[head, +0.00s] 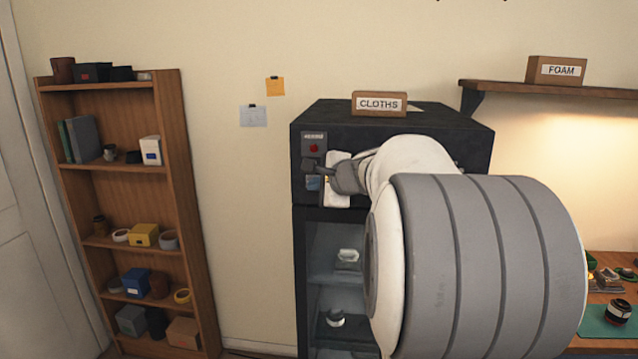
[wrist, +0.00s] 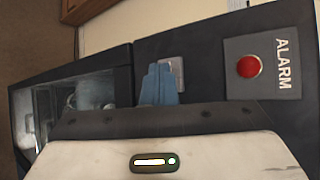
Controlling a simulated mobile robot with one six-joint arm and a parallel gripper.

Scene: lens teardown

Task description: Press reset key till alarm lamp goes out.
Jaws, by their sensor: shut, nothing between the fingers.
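The alarm lamp (wrist: 248,67) is a round red lamp on a grey panel marked ALARM; it also shows red in the head view (head: 314,148). I cannot tell for sure from its colour whether it is lit. Beside that panel in the wrist view, below it in the head view, a small light grey plate (wrist: 178,70) sits on the dark cabinet front. My gripper (wrist: 158,69), with blue fingers, is shut and empty in front of this plate. Its fingers also show in the head view (head: 313,183). They hide most of the plate; no reset key is clearly visible. I cannot tell whether they touch it.
The black cabinet (head: 300,240) has a glass-fronted lower part with small parts on shelves. A CLOTHS box (head: 379,104) stands on top. A wooden shelf unit (head: 185,200) stands left, and a FOAM box (head: 556,70) sits on a wall shelf right. My arm hides much of the cabinet.

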